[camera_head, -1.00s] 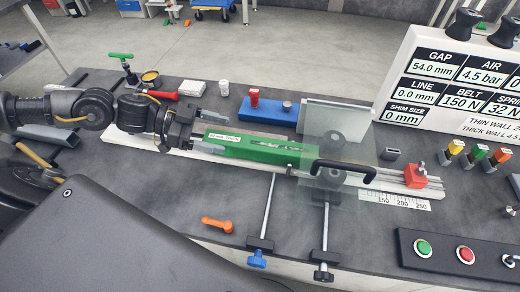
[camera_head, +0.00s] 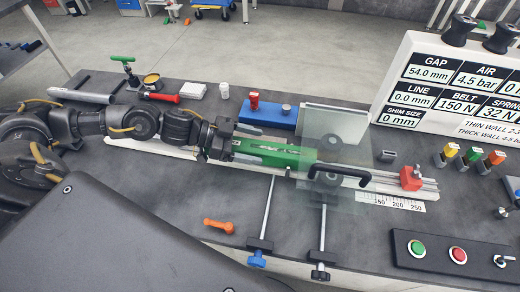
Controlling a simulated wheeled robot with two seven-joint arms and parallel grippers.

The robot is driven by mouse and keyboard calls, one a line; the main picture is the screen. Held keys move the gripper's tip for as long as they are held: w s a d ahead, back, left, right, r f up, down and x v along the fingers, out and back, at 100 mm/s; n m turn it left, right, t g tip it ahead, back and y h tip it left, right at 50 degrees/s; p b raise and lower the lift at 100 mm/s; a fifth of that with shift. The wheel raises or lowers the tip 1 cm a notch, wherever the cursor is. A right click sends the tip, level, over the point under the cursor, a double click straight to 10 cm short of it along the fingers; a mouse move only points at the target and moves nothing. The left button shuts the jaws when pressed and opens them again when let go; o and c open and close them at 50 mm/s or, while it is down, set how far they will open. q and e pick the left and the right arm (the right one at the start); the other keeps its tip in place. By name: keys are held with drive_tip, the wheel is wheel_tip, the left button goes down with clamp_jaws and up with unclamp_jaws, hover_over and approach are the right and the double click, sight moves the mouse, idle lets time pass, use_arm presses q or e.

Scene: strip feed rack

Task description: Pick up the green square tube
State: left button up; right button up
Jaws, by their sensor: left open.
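The green square tube (camera_head: 295,157) lies along the white rail (camera_head: 133,148) near the middle of the bench. Its right end reaches the clear guard (camera_head: 342,127) and the roller there. My left gripper (camera_head: 262,152) comes in from the left, over the left part of the tube. Its jaws are open, with fingers along either side of the tube; whether they touch it I cannot tell. The gripper body hides the tube's left end and label. My right gripper is not in view.
A black bent handle (camera_head: 343,170) stands just right of the tube, with a red block (camera_head: 411,178) further along the rail. A blue block (camera_head: 268,113) lies behind. An orange lever (camera_head: 218,225) lies in front. A button panel (camera_head: 440,250) is at front right.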

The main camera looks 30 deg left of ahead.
use_arm(q)
drive_tip(key=shift+c, duration=0.2)
clamp_jaws()
drive_tip(key=shift+r, duration=0.1)
drive_tip(key=shift+r, duration=0.1)
idle(0.4)
